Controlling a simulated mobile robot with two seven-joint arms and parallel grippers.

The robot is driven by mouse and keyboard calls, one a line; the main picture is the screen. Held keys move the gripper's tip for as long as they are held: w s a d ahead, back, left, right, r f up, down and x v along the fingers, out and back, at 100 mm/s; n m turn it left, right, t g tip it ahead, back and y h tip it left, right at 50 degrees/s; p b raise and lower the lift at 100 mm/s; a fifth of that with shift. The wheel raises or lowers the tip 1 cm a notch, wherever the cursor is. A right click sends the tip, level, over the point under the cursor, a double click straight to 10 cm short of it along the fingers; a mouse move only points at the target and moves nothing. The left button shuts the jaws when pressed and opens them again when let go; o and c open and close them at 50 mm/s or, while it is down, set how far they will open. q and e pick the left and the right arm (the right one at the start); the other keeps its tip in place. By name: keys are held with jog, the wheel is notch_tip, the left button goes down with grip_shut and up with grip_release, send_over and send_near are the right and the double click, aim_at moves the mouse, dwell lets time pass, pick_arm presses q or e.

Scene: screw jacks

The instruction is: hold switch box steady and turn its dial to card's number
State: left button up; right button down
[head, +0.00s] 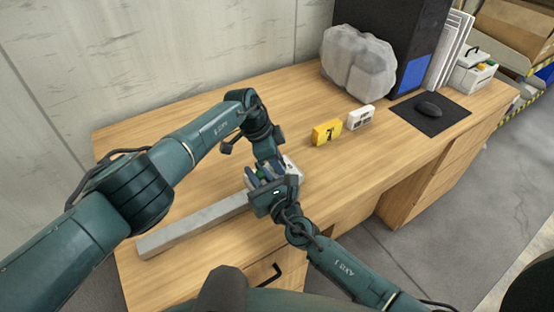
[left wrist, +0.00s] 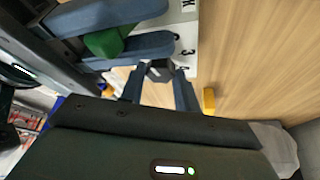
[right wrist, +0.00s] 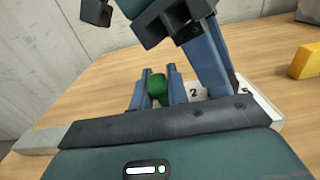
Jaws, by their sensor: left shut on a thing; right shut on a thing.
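The white switch box (head: 293,168) sits on the desk, mostly hidden by my grippers in the head view. The left wrist view shows its white face with printed marks (left wrist: 186,45) and a dark faceted dial (left wrist: 160,70). My left gripper (left wrist: 160,82) reaches down from above and is shut on the dial. My right gripper (right wrist: 158,78) is shut on a green grip (right wrist: 157,88) beside the numbered face; the box's white edge (right wrist: 262,108) shows to its right. The dial's pointer cannot be made out. A yellow card (head: 326,132) behind the box appears to read 7.
A long grey bar (head: 195,226) lies along the desk's front left. A small white block (head: 361,117) stands right of the card. Further back are a wrapped grey lump (head: 358,64), a dark computer tower (head: 408,45) and a mouse (head: 429,109) on a black pad. The desk's back left is clear.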

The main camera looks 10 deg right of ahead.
pick_arm(q)
jog(key=shift+m, duration=0.5)
jog(key=o, duration=1)
jog(key=shift+w+a+r, duration=0.1)
jog(key=shift+r, duration=0.05)
jog(key=shift+w+a+r, duration=0.1)
jog(key=shift+a+r, duration=0.05)
jog(key=shift+r, duration=0.25)
jog(key=shift+a+r, duration=0.3)
jog(key=shift+r, duration=0.25)
jog(key=v, duration=0.9)
jog(key=shift+a+r, duration=0.1)
jog(key=shift+r, duration=0.25)
jog(key=shift+c, duration=0.3)
